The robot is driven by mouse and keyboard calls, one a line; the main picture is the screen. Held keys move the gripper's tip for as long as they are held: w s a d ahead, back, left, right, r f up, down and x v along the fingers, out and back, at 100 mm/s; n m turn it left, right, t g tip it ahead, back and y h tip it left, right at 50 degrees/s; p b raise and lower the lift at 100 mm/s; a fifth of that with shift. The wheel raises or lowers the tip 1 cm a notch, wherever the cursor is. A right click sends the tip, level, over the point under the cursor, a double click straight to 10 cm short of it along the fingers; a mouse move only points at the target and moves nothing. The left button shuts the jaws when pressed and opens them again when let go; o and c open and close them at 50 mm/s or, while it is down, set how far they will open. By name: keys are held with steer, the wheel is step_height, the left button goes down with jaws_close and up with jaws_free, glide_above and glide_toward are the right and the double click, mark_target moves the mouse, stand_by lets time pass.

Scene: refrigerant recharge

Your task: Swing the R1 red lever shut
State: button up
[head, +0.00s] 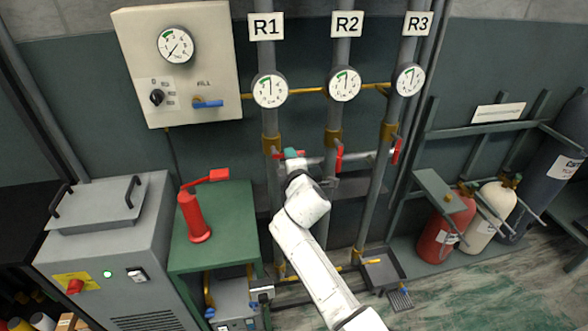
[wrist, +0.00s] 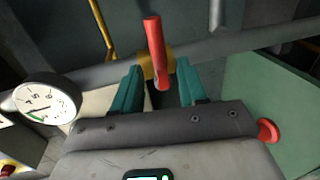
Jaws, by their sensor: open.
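The R1 red lever (wrist: 154,45) stands between the two fingers of my gripper (wrist: 160,84) in the wrist view. It sits at a brass valve body on the grey R1 pipe (wrist: 225,46) and appears to lie across the pipe. The teal fingers are apart, one on each side of the lever; I cannot tell whether either touches it. In the head view my gripper (head: 291,154) is at the R1 pipe, below the R1 gauge (head: 270,90). Only a small red part of the R1 lever (head: 275,152) shows there; my gripper hides the rest.
The R2 red lever (head: 339,158) and R3 red lever (head: 396,151) are to the right on neighbouring pipes. A green table (head: 235,215) with a red hand pump (head: 195,216) stands left of my arm. Gas cylinders (head: 495,208) stand in a rack at the right.

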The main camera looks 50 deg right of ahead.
steer(key=v, duration=0.6)
steer(key=shift+s+a, duration=0.1)
stand_by(0.4)
steer(key=s+a+f+m+g+y, duration=0.2)
steer(key=s+a+f+m+g, duration=0.15)
steer(key=s+f, duration=0.45)
steer(key=s+a+f+m+g+y, duration=0.25)
steer(key=s+a+f+m, duration=0.3)
steer(key=s, duration=0.35)
steer(key=s+a+f+m+g+y, duration=0.1)
steer(key=s+a+f+g+y, duration=0.1)
steer(key=s, duration=0.6)
steer(key=s+a+f+m+g+y, duration=0.2)
steer(key=s+a+g, duration=0.2)
steer(key=s, duration=0.5)
steer(key=shift+a, duration=1.1)
steer(key=shift+s+d, duration=0.1)
